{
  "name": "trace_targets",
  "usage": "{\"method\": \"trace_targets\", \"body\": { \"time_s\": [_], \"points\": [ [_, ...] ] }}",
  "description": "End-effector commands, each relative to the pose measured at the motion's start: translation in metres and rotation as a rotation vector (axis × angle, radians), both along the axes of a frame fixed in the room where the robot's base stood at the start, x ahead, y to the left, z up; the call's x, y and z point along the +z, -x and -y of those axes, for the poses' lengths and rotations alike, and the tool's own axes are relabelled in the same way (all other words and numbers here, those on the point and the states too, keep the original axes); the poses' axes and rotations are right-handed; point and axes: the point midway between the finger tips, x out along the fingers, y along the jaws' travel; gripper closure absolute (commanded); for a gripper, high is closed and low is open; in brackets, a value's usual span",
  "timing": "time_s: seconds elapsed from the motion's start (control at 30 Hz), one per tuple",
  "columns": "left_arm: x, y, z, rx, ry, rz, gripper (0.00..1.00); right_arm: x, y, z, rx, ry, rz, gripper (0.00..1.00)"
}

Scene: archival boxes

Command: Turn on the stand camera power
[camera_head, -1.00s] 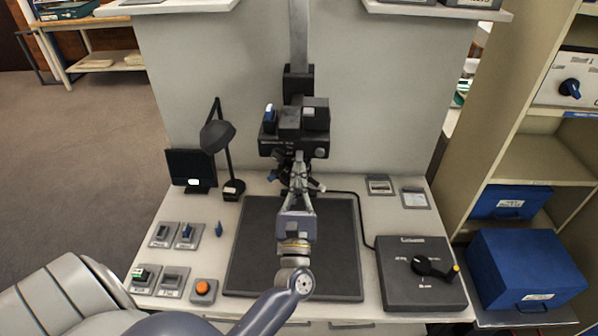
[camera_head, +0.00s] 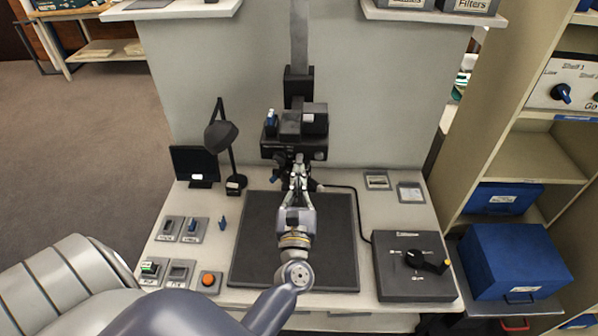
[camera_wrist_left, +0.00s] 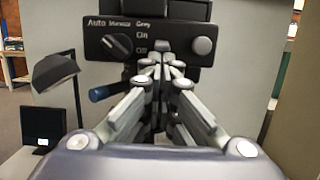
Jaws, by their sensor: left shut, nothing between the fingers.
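The stand camera (camera_head: 296,137) is a black unit on a vertical column above the dark baseboard (camera_head: 258,262). In the left wrist view its front panel (camera_wrist_left: 190,28) has a dial (camera_wrist_left: 117,45) marked Auto, Manual and Grey, the words On and Off, and a round grey knob (camera_wrist_left: 203,46) at right. My left gripper (camera_head: 298,165) is shut and empty, with its tips just below and in front of the panel. In the left wrist view the fingertips (camera_wrist_left: 160,62) sit close to the Off label and partly cover the area there. I cannot tell whether they touch the panel. My right gripper is out of view.
A desk lamp (camera_head: 221,135) and small monitor (camera_head: 194,165) stand left of the baseboard. Switch boxes and an orange button (camera_head: 208,279) lie at front left. A dark control box (camera_head: 412,270) is at right, beside the shelf with a blue box (camera_head: 515,262).

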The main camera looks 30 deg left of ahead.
Motion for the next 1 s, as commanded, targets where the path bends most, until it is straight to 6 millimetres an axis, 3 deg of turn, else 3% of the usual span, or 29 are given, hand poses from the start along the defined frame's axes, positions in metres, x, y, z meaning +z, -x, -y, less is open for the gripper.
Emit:
{"method": "trace_targets", "body": {
  "time_s": [0.23,0.73,0.87,1.0],
  "points": [
    [0.006,0.003,0.002,-0.001,0.007,-0.014,1.00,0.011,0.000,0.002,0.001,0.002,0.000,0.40],
    [0.011,0.008,0.005,-0.001,0.008,-0.014,1.00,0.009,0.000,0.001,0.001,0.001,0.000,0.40],
    [0.008,0.018,0.012,-0.002,0.008,-0.015,1.00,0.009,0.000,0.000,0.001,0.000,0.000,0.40],
    [0.001,0.042,0.026,-0.002,0.008,-0.018,1.00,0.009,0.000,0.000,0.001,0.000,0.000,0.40]
  ]
}}
